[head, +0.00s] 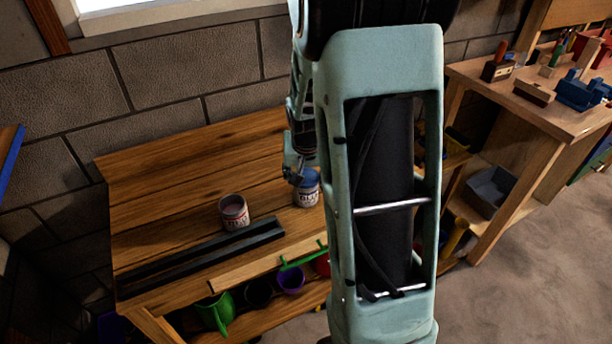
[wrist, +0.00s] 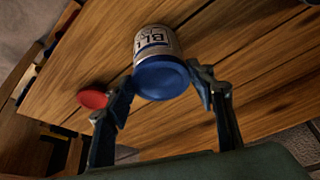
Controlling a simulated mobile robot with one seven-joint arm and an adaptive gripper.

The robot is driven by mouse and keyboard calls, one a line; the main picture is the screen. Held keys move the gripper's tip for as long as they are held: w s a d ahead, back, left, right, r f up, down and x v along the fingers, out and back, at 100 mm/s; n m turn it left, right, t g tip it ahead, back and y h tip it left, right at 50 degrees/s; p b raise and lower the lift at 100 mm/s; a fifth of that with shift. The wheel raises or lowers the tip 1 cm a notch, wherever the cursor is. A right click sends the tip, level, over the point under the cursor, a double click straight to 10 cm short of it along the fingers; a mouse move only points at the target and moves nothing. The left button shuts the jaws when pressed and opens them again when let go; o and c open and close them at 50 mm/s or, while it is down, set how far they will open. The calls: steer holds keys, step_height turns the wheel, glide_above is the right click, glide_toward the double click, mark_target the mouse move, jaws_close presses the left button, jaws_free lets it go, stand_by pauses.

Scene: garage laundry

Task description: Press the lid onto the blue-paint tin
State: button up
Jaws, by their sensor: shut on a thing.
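The blue-paint tin (head: 307,198) stands upright on the wooden bench, partly hidden behind my arm in the head view. Its white label with dark lettering shows in the wrist view (wrist: 154,41). The round blue lid (wrist: 160,80) lies across the tin's top and hides its mouth. My gripper (wrist: 161,84) is shut on the lid, with one finger at each side of its rim. In the head view my gripper (head: 296,172) is at the tin's top. I cannot tell whether the lid is fully seated or slightly above the rim.
A second tin (head: 234,212) stands to the left on the bench (head: 150,195). A long black rail (head: 200,257) lies along the front. A red disc (wrist: 92,98) lies beside the blue tin in the wrist view. A block wall (head: 160,75) stands behind.

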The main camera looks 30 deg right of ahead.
steer(key=o, duration=0.9)
steer(key=o, duration=0.4)
steer(key=shift+o, duration=0.2)
steer(key=shift+r, duration=0.1)
steer(key=shift+r+p, duration=2.35)
steer(key=shift+r, duration=1.1)
steer(key=shift+c, duration=0.5)
